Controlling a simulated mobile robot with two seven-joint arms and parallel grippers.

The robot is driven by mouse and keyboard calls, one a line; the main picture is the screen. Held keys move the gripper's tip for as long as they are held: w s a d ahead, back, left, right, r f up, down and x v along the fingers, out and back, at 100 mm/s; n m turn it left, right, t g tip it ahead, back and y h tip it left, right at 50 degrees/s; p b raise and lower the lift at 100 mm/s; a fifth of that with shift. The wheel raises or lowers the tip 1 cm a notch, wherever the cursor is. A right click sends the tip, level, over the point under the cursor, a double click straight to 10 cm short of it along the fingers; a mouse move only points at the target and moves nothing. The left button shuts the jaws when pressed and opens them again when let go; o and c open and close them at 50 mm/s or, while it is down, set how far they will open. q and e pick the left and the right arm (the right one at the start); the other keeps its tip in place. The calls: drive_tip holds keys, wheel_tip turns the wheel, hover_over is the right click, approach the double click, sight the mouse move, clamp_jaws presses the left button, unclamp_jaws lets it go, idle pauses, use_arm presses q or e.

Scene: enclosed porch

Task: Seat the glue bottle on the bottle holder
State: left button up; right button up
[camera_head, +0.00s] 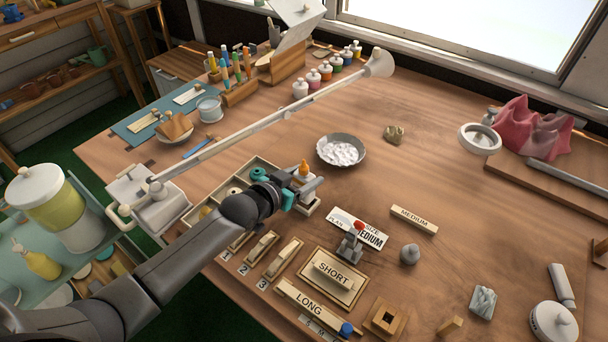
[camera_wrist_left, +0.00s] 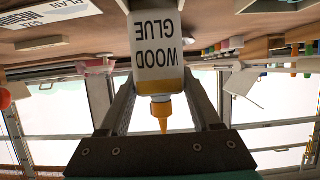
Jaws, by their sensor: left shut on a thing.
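The glue bottle (camera_head: 304,168) is white with an orange nozzle and stands upright between the fingers of my left gripper (camera_head: 309,190), left of the table's middle. In the left wrist view the glue bottle (camera_wrist_left: 158,52) appears upside down, with its "WOOD GLUE" label facing the camera. My left gripper is shut on its body. I cannot tell whether its base touches the table. My right gripper is not in view.
Between bottle and holder are a "PLAN SIZE MEDIUM" card (camera_head: 344,222), a small grey stand with a red top (camera_head: 350,246), a "SHORT" board (camera_head: 347,285) and a "LONG" strip (camera_head: 300,299). A bowl (camera_head: 358,145) stands behind. The table's right middle is mostly clear.

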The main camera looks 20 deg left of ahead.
use_arm(q)
drive_tip(key=shift+f+b, duration=1)
drive_tip(key=shift+f, duration=0.3)
idle(0.8)
drive_tip(key=o, duration=1.6)
drive_tip(key=shift+c, duration=0.2)
drive_tip(key=shift+s+a+r+p, duration=0.25)
drive_tip(key=shift+s+r+p, duration=0.45)
drive_tip(key=shift+p, duration=0.45)
drive_tip(key=shift+s+a+r+p, duration=0.25)
drive_tip(key=shift+s+r+p, duration=0.45)
drive_tip(key=shift+p, duration=0.5)
drive_tip(key=shift+s+a+r+p, duration=0.25)
drive_tip(key=shift+s+r+p, duration=0.45)
drive_tip(key=shift+p, duration=0.45)
drive_tip(key=shift+f, duration=0.1)
drive_tip(key=p+v, duration=0.3)
drive_tip(key=v, duration=1.2)
drive_tip(key=shift+s, duration=0.15)
